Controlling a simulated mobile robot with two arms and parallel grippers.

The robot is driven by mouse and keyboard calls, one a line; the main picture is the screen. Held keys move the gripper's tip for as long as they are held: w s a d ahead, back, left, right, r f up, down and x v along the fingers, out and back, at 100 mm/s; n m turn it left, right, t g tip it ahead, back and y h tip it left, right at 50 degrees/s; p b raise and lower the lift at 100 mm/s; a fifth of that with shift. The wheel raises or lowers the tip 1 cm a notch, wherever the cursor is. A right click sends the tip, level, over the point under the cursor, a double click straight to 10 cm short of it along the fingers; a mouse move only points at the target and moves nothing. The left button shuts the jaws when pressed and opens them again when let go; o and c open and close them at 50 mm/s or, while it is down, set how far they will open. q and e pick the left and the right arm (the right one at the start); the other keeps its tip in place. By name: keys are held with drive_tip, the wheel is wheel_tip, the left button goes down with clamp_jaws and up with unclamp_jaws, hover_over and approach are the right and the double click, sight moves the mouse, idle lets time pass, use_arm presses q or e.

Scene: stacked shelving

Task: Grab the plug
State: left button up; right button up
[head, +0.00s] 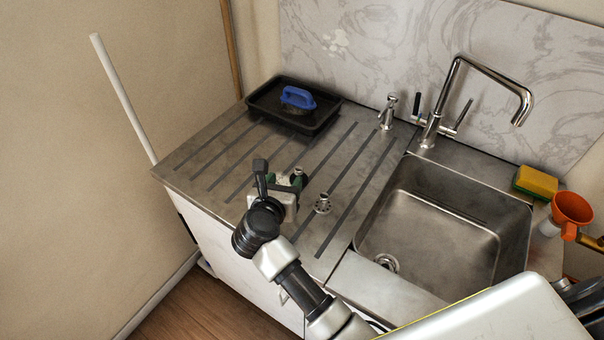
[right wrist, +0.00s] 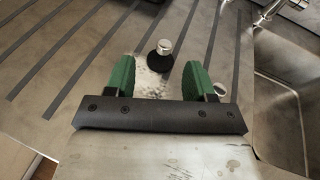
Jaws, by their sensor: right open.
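The plug is a small dark round stopper with a silver knob, standing on the ridged metal drainboard (head: 215,160). In the right wrist view the plug (right wrist: 160,62) shows just past and between the green fingertips. In the head view the plug's knob (head: 298,171) peeks out behind my right gripper (head: 286,181), which hides most of its base. My right gripper (right wrist: 158,78) is open, with nothing held between its green pads. It points down toward the drainboard; I cannot tell its exact height above it. My left gripper is not in view.
A metal strainer (head: 323,204) stands on the drainboard right of the gripper. A black tray (head: 262,104) with a blue-handled brush (head: 297,98) lies behind. The sink (head: 430,230), faucet (head: 430,130), sponge (head: 535,182) and orange funnel-like thing (head: 572,208) are to the right.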

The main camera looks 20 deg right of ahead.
sight(297, 171)
drive_tip(key=shift+s+d+f+m+g, duration=0.15)
drive_tip(key=shift+s+d+m+g, duration=0.1)
drive_tip(key=shift+m+g, duration=0.15)
drive_tip(key=shift+w+d+f, duration=0.1)
drive_tip(key=shift+w+d, duration=0.05)
drive_tip(key=shift+d, duration=0.05)
drive_tip(key=p+x, duration=0.1)
drive_tip(key=x, duration=0.5)
drive_tip(key=shift+f, duration=0.15)
drive_tip(key=shift+g, duration=0.3)
drive_tip(key=p+x, duration=0.1)
drive_tip(key=x, duration=0.3)
drive_tip(key=shift+w+f, duration=0.15)
drive_tip(key=shift+f, duration=0.05)
drive_tip(key=c, duration=1)
clamp_jaws()
drive_tip(key=shift+r, duration=0.2)
